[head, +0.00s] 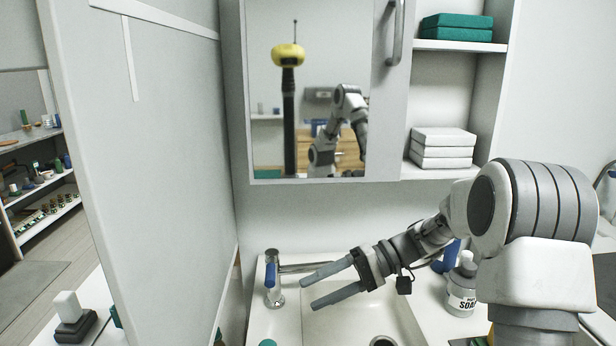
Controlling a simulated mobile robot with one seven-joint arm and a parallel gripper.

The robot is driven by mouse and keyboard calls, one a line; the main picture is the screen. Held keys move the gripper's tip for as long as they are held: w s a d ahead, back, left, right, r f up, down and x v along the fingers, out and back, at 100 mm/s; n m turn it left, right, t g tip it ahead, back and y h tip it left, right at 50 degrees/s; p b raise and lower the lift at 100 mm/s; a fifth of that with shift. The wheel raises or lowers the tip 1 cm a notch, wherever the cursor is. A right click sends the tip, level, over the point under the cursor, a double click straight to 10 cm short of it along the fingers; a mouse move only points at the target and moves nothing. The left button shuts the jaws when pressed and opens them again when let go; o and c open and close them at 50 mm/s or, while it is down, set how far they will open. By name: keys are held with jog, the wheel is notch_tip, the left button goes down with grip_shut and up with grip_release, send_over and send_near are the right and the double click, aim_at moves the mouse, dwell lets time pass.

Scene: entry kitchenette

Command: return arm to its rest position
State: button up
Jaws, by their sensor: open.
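My gripper (308,287) is open, and I see nothing between its two grey fingers. It points left in front of the faucet (272,280), above the left part of the white sink (380,313). My arm (440,228) reaches in from the right, bent at a large white and grey joint. Whether the fingertips touch the faucet spout cannot be told from this view.
A mirrored cabinet (385,90) hangs above the sink. A soap bottle (461,290) and a blue item (451,254) stand close to my arm. A tall grey panel (150,170) stands left of the sink. Folded white towels (442,148) lie on an open shelf.

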jog(key=s+d+r+t+h, duration=0.2)
jog(key=s+d+t+h, duration=0.15)
jog(key=s, duration=0.35)
jog(key=s+d+r+m+t+h, duration=0.1)
jog(key=s+d+r+t+h, duration=0.1)
jog(key=s+d+h, duration=0.4)
jog(key=s+d+r+t+h, duration=0.2)
jog(key=s+t+h, duration=0.15)
jog(key=s, duration=0.55)
notch_tip(320, 180, up, 13)
jog(key=p, duration=1.3)
jog(key=shift+w+h, duration=0.15)
jog(key=shift+h, duration=0.15)
